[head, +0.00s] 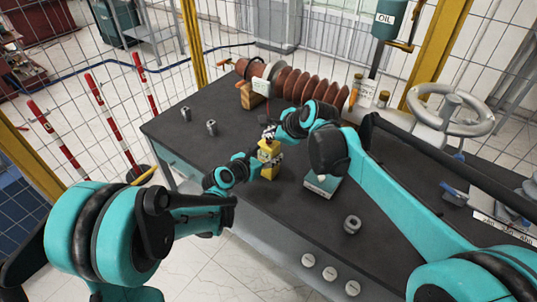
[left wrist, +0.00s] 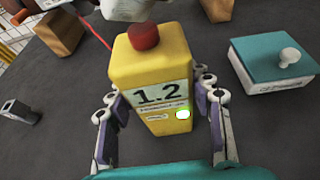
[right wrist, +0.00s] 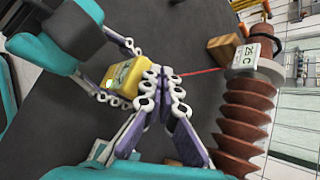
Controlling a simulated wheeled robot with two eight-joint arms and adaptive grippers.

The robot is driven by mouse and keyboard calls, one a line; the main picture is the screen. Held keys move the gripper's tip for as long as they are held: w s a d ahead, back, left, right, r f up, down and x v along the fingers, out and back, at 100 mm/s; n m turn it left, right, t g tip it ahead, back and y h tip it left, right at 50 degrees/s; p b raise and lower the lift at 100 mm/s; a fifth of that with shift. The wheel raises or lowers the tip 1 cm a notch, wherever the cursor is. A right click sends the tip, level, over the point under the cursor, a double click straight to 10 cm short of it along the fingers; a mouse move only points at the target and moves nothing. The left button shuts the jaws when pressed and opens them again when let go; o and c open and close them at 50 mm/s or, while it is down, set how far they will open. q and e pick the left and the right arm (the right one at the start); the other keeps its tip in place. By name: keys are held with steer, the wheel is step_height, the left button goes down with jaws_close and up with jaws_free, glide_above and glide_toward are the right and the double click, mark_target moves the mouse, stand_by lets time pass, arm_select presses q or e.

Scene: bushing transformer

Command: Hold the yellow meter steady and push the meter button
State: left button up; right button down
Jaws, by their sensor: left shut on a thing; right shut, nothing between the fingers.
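The yellow meter (head: 268,158) stands upright near the front edge of the dark table. In the left wrist view the meter (left wrist: 152,75) has a red button (left wrist: 143,36) on top, a display reading 1.2 and a lit green spot. My left gripper (left wrist: 160,115) is shut on the meter, one finger on each side. My right gripper (head: 269,134) is shut and empty just above the meter. In the right wrist view its closed fingertips (right wrist: 160,80) lie beside the meter (right wrist: 122,76) and hide the button; contact cannot be told.
A brown ribbed bushing (head: 305,88) lies behind on wooden blocks. A teal box (head: 322,184) with a white knob sits right of the meter. The table's left part is mostly clear.

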mark_target(269, 146)
steer(key=shift+r, duration=2.5)
arm_select(q)
steer(key=o, duration=1.5)
